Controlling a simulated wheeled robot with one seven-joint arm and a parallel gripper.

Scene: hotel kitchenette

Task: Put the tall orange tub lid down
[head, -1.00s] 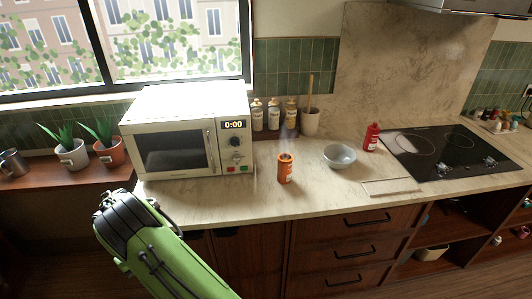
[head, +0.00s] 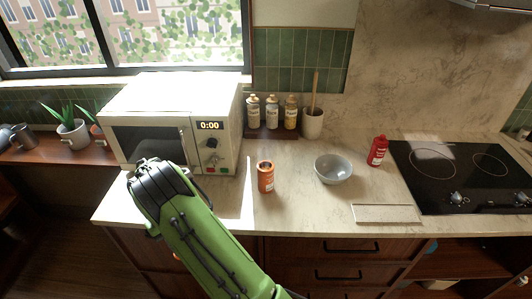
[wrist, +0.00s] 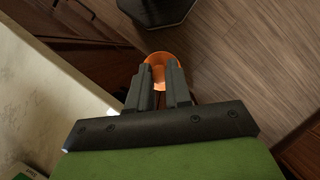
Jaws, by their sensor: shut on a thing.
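The orange tub (head: 265,178) stands upright and open-topped on the counter, right of the microwave. In the wrist view the round orange lid (wrist: 160,59) is between the fingertips of my gripper (wrist: 159,88), which is shut on it. The lid is held over the floor, beside the counter's front edge. In the head view my green arm hides the gripper. Only a small orange patch shows beside the arm, too small to tell for sure.
The counter (head: 225,215) has free room around the tub. A grey bowl (head: 333,169) and red bottle (head: 377,151) stand to its right, beside a flat pale board (head: 387,214) and the black hob (head: 465,175). The microwave (head: 165,125) stands at left.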

